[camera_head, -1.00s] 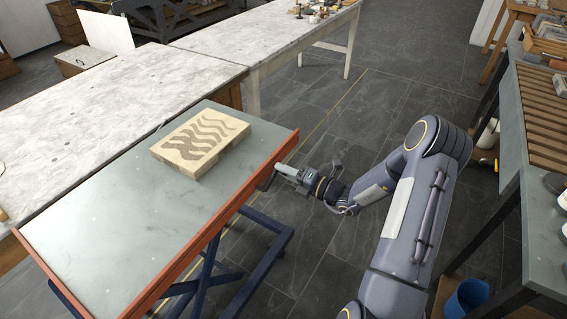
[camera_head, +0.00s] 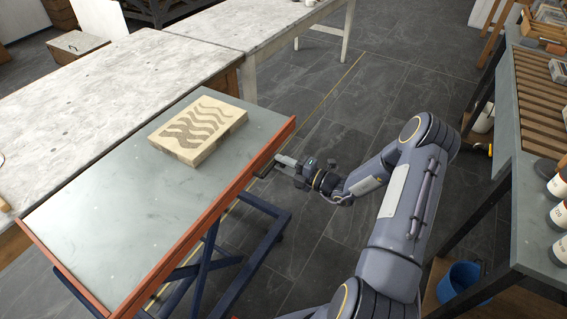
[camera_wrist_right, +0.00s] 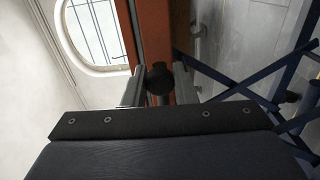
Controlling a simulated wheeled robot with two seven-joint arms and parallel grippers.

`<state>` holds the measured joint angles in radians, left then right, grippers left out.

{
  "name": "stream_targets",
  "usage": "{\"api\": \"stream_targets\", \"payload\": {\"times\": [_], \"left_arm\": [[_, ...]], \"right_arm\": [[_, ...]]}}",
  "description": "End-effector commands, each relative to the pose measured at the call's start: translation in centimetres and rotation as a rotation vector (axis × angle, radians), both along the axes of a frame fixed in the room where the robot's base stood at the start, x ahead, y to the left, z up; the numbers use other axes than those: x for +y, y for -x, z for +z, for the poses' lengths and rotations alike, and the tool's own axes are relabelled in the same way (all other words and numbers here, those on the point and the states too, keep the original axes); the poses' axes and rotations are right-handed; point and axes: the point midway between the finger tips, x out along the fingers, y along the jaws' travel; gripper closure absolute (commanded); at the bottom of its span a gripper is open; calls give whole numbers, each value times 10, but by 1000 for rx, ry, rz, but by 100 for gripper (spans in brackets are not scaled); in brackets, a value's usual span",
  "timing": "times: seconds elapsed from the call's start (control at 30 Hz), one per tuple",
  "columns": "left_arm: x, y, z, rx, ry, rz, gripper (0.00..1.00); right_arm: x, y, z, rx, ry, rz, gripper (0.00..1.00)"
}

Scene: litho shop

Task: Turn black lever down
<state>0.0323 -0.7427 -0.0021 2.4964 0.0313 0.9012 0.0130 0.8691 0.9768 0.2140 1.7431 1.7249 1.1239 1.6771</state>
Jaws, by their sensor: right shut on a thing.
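The black lever (camera_head: 265,171) is at the red-orange edge of the lift table (camera_head: 90,232), near its right corner. In the right wrist view, its dark rounded end (camera_wrist_right: 160,78) sits between the finger pads, in front of the orange rail. My right gripper (camera_head: 281,162) is at that edge, beside the lever, and is shut on it; in the wrist view the fingers (camera_wrist_right: 160,90) flank the knob. The fingers hide part of the lever, so its exact angle is hard to tell. My left gripper is out of view.
A pale stone block (camera_head: 197,130) with wavy dark bands lies on the lift table. A long marble-topped bench (camera_head: 90,90) stands behind it. A slatted rack table (camera_head: 515,190) with bottles is at the right, a blue bucket (camera_head: 463,283) below. Dark floor lies open between.

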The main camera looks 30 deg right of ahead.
Motion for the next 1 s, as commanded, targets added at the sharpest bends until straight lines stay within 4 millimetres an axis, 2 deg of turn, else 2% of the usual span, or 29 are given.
{"api": "stream_targets", "payload": {"times": [0.2, 0.23, 0.37, 0.67, 0.77, 1.0], "left_arm": [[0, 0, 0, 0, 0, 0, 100], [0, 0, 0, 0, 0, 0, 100], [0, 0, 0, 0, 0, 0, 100], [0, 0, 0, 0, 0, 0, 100], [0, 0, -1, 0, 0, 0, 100], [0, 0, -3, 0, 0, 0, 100]], "right_arm": [[-1, 1, -3, 7, 0, -2, 100], [-1, 1, -3, 7, 0, -2, 71], [0, 1, -2, 6, 0, -2, 56], [-2, 3, -1, 3, 1, -2, 56], [-9, 12, -2, 4, 1, -5, 56], [-29, 48, -2, 5, 1, -5, 56]]}}
